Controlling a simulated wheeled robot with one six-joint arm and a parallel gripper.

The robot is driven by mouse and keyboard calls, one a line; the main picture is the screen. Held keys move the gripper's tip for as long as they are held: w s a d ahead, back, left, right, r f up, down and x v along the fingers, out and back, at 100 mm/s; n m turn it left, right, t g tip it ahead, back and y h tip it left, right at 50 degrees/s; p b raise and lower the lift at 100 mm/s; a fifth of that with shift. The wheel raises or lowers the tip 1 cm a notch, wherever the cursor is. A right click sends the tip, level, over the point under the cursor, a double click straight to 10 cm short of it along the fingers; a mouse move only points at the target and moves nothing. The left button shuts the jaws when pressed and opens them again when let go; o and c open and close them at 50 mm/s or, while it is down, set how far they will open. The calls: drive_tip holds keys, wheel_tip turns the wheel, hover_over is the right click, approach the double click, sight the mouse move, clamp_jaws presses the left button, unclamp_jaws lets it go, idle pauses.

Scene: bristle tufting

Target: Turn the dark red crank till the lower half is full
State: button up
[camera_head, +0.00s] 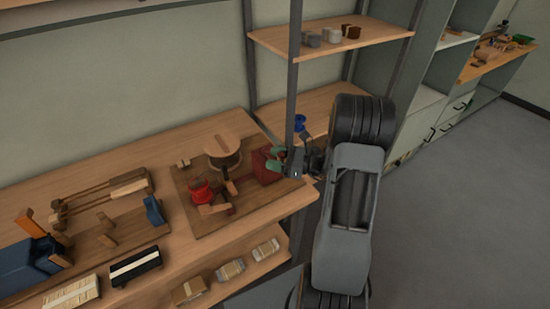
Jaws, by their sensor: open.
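A small tufting device stands on a wooden board (245,212) at the right end of the bench. My gripper (276,159), with green fingertips, is open and empty beside or above the dark red part. Whether it touches is not clear. The fill of the lower half is too small to tell.
A black-and-white brush-like block (136,266) and wrapped bundles (230,270) lie near the front, below. Open floor lies right.

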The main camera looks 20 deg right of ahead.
drive_tip(key=shift+c, duration=0.2)
clamp_jaws()
idle(0.3)
